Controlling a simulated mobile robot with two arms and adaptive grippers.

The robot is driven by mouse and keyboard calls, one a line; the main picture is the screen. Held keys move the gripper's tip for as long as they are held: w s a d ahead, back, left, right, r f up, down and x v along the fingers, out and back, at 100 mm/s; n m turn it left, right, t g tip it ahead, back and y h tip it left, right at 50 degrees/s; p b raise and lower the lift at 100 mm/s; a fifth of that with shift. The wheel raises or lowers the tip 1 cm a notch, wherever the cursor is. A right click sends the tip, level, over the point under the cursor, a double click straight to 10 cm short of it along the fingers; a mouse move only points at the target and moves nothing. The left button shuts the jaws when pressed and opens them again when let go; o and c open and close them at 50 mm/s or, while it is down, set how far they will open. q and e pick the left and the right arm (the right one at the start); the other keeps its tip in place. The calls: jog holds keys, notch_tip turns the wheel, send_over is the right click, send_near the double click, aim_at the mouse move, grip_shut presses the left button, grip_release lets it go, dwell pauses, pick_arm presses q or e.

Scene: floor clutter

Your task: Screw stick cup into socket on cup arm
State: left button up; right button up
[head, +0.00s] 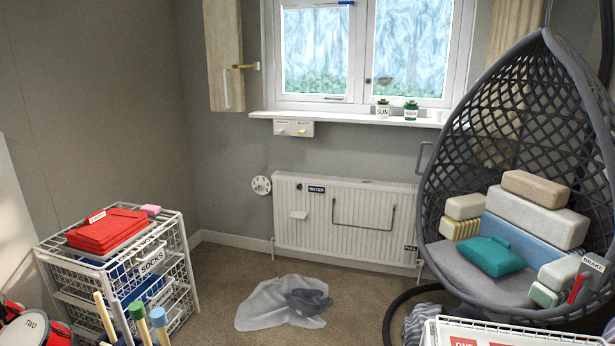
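I cannot make out a stick cup, a socket or a cup arm for certain. Several upright sticks stand at the bottom left, in front of the wire drawer unit: a pale wooden stick (105,318), one with a green top (138,313) and one with a blue top (159,320). Their lower ends are cut off by the frame edge, so what holds them is hidden. A red drum (38,329) with a white head marked "TWO" lies left of them, partly cut off. Neither of my grippers shows in the head view.
A white wire drawer unit (187,257) bears folded red cloth (108,230). A grey and white cloth (282,303) lies on the open carpet. A hanging chair (460,185) with cushions stands right, a white basket (435,333) before it. A radiator (345,240) lines the back wall.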

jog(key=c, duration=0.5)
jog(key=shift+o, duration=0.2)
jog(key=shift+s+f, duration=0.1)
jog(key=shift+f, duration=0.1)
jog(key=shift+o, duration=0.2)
